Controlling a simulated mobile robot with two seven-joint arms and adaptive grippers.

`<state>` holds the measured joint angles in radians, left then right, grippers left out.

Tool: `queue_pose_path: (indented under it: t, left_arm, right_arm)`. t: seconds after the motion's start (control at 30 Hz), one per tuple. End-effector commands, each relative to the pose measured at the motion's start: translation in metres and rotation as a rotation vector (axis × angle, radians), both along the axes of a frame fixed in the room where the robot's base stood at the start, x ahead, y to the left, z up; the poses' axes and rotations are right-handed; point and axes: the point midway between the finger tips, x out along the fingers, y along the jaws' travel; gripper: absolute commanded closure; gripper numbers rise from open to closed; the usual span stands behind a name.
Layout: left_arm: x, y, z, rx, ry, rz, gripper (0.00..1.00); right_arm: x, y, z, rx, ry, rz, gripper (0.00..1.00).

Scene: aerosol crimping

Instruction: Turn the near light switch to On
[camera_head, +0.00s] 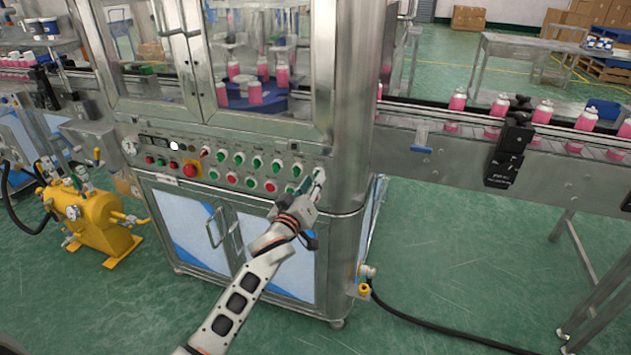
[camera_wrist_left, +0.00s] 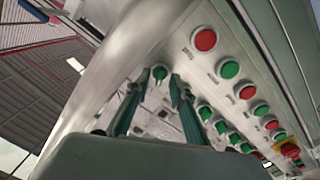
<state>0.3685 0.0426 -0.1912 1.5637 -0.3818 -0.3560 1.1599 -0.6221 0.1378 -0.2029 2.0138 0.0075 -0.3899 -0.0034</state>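The control panel (camera_head: 205,160) on the machine's front carries an upper row of green knobs and a lower row of red and green buttons. In the left wrist view, a green knob (camera_wrist_left: 159,72) at the end of the knob row sits just past the fingertips, in line with the gap between them. My left gripper (camera_head: 312,180) is at the right end of the panel; its two green fingers (camera_wrist_left: 154,84) are apart with nothing seen between them. Contact with the knob cannot be told. The switch labels are too small to read. My right gripper is not in view.
Another green knob (camera_head: 297,170) is just left of the gripper, and a red button (camera_wrist_left: 205,40) is nearby. A rounded steel post (camera_head: 345,130) stands right of the panel. A conveyor (camera_head: 440,115) with pink cans runs right. A yellow pump (camera_head: 85,215) stands on the floor at left.

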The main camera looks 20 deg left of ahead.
Motion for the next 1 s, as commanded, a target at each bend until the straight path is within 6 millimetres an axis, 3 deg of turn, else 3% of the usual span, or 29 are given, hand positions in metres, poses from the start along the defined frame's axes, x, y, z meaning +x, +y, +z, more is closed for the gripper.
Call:
queue_pose_path:
  t: [0.2, 0.47, 0.5, 0.6, 1.0]
  left_arm:
    - [0.016, -0.001, -0.001, 0.001, 0.001, -0.001, 0.77]
    - [0.017, -0.001, 0.000, 0.001, 0.001, -0.001, 0.77]
    - [0.017, -0.001, 0.000, 0.001, 0.001, -0.001, 0.80]
    - [0.017, -0.001, 0.000, 0.000, 0.001, -0.001, 1.00]
    - [0.017, -0.001, 0.001, 0.029, -0.001, 0.000, 1.00]
  right_arm:
    - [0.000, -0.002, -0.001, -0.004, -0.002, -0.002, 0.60]
    - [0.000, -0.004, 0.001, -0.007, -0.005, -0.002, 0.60]
    - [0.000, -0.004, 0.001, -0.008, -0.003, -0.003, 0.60]
    - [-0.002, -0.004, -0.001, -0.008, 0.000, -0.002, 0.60]
    - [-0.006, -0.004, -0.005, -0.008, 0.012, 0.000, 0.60]
